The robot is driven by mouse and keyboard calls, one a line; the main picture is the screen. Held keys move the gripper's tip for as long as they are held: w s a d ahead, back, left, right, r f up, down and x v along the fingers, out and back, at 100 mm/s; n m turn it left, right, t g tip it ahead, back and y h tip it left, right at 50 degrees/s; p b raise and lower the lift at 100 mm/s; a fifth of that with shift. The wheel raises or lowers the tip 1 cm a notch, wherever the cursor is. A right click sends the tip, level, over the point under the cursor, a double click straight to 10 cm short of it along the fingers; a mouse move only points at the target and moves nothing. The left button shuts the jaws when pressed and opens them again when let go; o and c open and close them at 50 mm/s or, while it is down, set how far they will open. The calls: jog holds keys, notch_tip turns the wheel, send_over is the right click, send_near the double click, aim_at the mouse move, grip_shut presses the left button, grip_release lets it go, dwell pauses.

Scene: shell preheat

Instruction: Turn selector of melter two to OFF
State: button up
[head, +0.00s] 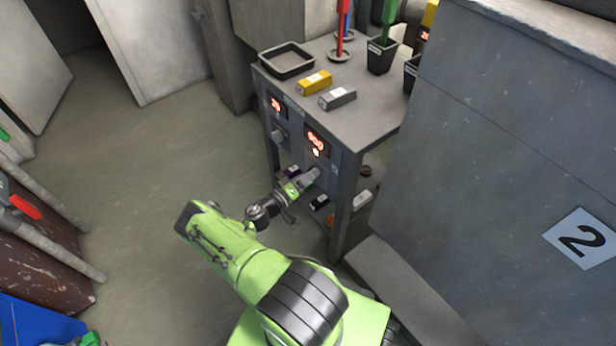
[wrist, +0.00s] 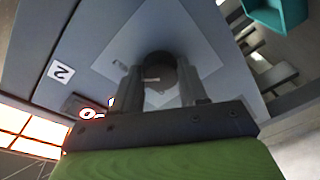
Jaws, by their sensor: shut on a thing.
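The selector of melter two is a dark round knob (wrist: 160,68) on a grey panel plate. It sits between the two fingers of my gripper (wrist: 158,88) in the wrist view, with a small light mark on its face. My gripper is shut on it. A white label with a 2 (wrist: 61,71) is on the same panel. In the head view my gripper (head: 311,177) reaches the front of the grey bench below the right-hand lit red display (head: 316,141), and it hides the knob there. The knob's setting and any printed positions are not readable.
A second knob (head: 278,136) and display (head: 275,104) are to the left on the bench front. The bench top (head: 362,117) holds a black tray (head: 287,59), yellow and grey bars, and dark pots. A large grey block (head: 500,150) stands close on the right. Open floor lies left.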

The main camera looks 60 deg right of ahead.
jog(key=n+y, duration=0.1)
jog(key=n, duration=0.7)
jog(key=shift+w+r, duration=0.1)
jog(key=shift+r, duration=0.05)
jog(key=n, duration=0.4)
jog(key=shift+g+y, duration=0.3)
jog(key=shift+w+n+g+y, duration=0.15)
jog(key=shift+n+g+y, duration=0.2)
jog(key=shift+n, duration=1.85)
jog(key=o, duration=1)
jog(key=shift+d+r, duration=0.1)
jog(key=shift+o, duration=0.2)
jog(key=p+v, duration=0.2)
jog(key=v, duration=1.3)
jog(key=shift+w+a+p, duration=0.15)
jog(key=shift+a+p, duration=0.2)
jog(key=shift+a, duration=0.05)
